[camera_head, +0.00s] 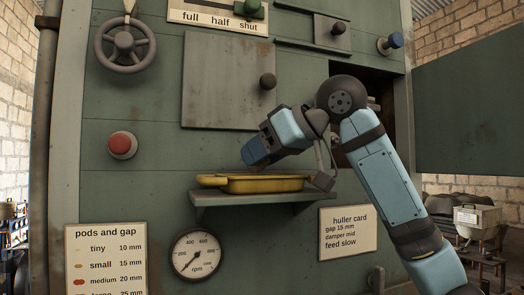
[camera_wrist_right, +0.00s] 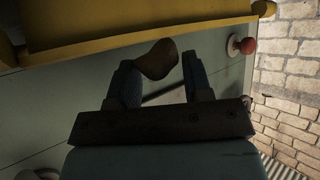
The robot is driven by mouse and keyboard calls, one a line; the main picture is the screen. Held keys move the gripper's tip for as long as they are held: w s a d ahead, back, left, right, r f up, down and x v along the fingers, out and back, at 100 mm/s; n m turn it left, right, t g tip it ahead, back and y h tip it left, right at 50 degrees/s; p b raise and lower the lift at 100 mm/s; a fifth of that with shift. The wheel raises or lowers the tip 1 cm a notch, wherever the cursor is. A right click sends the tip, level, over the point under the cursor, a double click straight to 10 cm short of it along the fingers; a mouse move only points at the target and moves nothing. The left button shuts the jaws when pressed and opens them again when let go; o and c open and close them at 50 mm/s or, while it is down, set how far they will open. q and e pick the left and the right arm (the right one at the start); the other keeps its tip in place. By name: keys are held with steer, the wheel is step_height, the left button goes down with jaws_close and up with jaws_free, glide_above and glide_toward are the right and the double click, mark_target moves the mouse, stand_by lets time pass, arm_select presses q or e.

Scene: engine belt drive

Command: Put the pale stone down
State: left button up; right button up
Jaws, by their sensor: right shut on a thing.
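My right gripper (camera_head: 254,152) is above the yellow tray (camera_head: 262,185) in the head view, its fingers pointing down to the left. In the right wrist view the gripper (camera_wrist_right: 160,70) is shut on a rounded stone (camera_wrist_right: 158,60), which looks tan-brown in the shade. The stone sticks out past the fingertips; in the head view I cannot make it out. The yellow tray (camera_wrist_right: 130,32) crosses the top of the wrist view, apart from the stone as far as I can see. My left gripper is in neither view.
The tray sits on a narrow green shelf (camera_head: 222,199) on the machine's front. A red button (camera_head: 122,145), a handwheel (camera_head: 124,43), an rpm gauge (camera_head: 196,254) and a sliding plate (camera_head: 225,85) surround it. An open hatch (camera_head: 372,85) lies behind my right arm.

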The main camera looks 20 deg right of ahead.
steer(key=shift+f, duration=0.35)
steer(key=o, duration=0.9)
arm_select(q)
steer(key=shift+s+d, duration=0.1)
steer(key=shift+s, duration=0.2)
arm_select(e)
steer(key=shift+o, duration=0.2)
steer(key=shift+r, duration=0.3)
arm_select(q)
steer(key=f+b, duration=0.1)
steer(key=b, duration=0.1)
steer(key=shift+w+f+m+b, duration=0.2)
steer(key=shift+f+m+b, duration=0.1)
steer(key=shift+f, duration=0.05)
arm_select(e)
steer(key=v, duration=1.2)
steer(key=shift+r, duration=0.3)
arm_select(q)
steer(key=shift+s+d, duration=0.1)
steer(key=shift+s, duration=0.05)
